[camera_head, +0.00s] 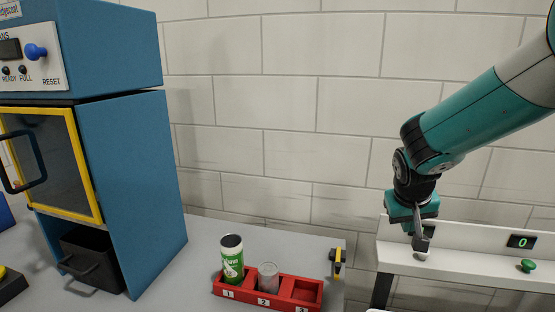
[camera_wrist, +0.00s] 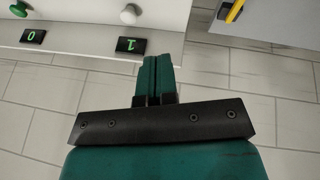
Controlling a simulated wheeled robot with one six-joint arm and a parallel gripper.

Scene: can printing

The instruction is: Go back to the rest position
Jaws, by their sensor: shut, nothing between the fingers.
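My gripper (camera_head: 422,246) hangs from the teal arm at the right of the head view, fingers pointing down, in front of a white bench. In the wrist view its two teal fingers (camera_wrist: 158,72) are pressed together with nothing between them. Below them the wrist view shows mostly tiled floor and the edge of the white bench. The gripper touches no object that I can see.
A blue machine (camera_head: 130,180) stands left. The white bench (camera_head: 470,268) carries counters and a green button (camera_head: 527,265).

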